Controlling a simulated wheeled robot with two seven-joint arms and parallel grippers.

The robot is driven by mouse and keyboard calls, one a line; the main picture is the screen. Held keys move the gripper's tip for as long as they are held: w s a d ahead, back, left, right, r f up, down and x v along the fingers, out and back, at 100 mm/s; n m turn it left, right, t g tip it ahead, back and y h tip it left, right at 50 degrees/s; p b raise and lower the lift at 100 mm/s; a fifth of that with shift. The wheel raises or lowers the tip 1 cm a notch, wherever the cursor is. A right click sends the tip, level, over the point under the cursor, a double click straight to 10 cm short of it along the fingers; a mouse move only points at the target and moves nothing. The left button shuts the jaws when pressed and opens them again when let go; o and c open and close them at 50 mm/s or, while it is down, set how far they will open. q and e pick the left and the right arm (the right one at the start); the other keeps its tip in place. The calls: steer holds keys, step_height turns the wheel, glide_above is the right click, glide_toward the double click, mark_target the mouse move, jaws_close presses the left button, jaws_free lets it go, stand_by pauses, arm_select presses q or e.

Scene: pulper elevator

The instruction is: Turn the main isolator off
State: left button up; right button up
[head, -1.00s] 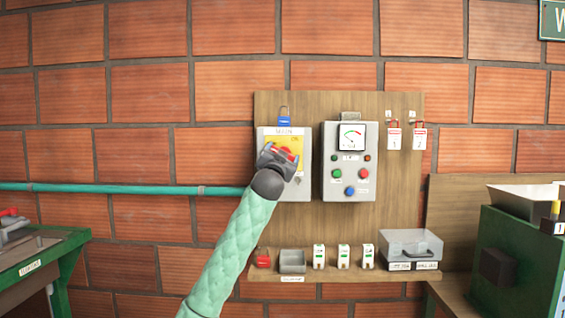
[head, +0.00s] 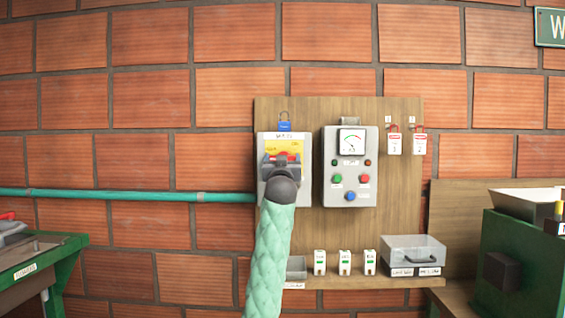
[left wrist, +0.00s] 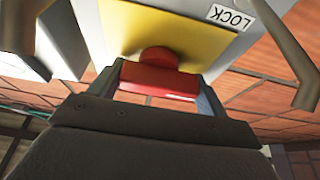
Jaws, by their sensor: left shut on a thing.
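The main isolator (head: 265,143) is a grey box with a yellow plate, fixed on the wooden board, with a blue padlock (head: 285,126) above it. Its red handle (left wrist: 158,82) shows close up in the left wrist view, between the two fingers. My left gripper (head: 282,160) is in front of the isolator and shut on the red handle, which also shows a little above the gripper in the head view. The gripper hides most of the handle and the lower part of the yellow plate. A "LOCK" label (left wrist: 231,17) shows upside down in the wrist view. My right gripper is not in view.
A control panel (head: 349,165) with a gauge and coloured buttons stands close to the right of the isolator. Two tags (head: 394,144) hang further right.

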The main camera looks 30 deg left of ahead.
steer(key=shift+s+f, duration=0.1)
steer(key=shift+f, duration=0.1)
arm_select(q)
steer(key=o, duration=1)
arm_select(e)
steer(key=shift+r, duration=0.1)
arm_select(q)
steer(key=shift+s+d+f, duration=0.2)
steer(key=shift+s, duration=0.1)
steer(key=b+v, duration=0.1)
steer(key=v, duration=0.6)
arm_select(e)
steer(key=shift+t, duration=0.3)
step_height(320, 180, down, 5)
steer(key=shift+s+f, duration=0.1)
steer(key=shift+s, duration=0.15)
